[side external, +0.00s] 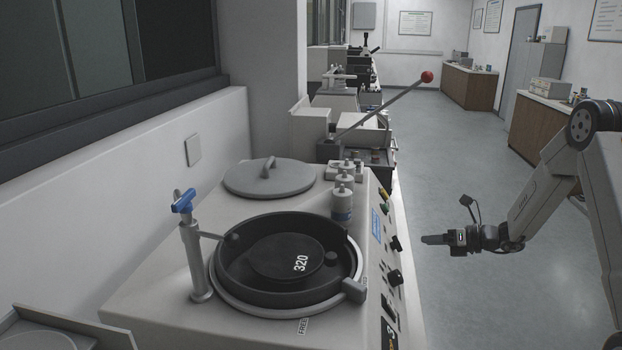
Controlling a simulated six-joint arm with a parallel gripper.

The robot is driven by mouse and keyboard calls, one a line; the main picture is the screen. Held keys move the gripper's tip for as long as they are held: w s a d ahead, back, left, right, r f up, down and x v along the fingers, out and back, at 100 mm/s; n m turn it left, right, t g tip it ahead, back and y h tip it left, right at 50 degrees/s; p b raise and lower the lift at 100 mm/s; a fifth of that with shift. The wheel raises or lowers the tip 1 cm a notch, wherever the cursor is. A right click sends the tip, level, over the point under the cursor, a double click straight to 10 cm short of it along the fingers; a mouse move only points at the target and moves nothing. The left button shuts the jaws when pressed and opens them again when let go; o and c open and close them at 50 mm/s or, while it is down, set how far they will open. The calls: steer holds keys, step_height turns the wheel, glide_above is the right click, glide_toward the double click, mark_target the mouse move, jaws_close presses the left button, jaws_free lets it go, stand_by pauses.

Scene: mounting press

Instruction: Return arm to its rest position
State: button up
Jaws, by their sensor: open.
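My gripper (436,239) is at the right of the side external view, at the end of my arm, over the open floor. It points left toward the grey machine (150,300) and is apart from it. It looks small and edge-on here, so the gap between its fingers is hard to see. Nothing shows between its fingers. My arm comes in from the right edge.
The machine carries a black round bowl with a disc marked 320 (285,262), a blue-handled tap (184,202), a round grey lid (269,177) and front knobs (394,278). Behind it a red-knobbed lever (427,77) rises. Open floor (450,150) lies right.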

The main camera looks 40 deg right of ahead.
steer(key=s+a+n+g+y, duration=0.1)
steer(key=s+a+n+g, duration=0.1)
steer(key=a, duration=0.2)
steer(key=s+a+f+n+g+y, duration=0.1)
steer(key=s+a+n+g, duration=0.1)
steer(key=a, duration=0.3)
steer(key=s+a+n+g+y, duration=0.1)
steer(key=s+a+n+g, duration=0.1)
steer(key=a, duration=0.3)
steer(key=shift+s+a+f+n+g+y, duration=0.1)
steer(key=shift+s+a+n+g+y, duration=0.1)
steer(key=shift+s, duration=0.2)
steer(key=shift+s+a+f+n+g+y, duration=0.1)
steer(key=shift+s+n, duration=0.1)
steer(key=shift+s, duration=0.15)
steer(key=s+a+r+n+g+h, duration=0.1)
steer(key=s+a+n+h, duration=0.2)
steer(key=n, duration=1.2)
steer(key=s+a+r+n+g+h, duration=0.1)
steer(key=s+n+h, duration=0.4)
steer(key=n, duration=1.1)
steer(key=shift+a+r+g+h, duration=0.35)
steer(key=shift+a+g+h, duration=0.35)
steer(key=shift+a+h, duration=0.3)
steer(key=shift+s+d, duration=0.1)
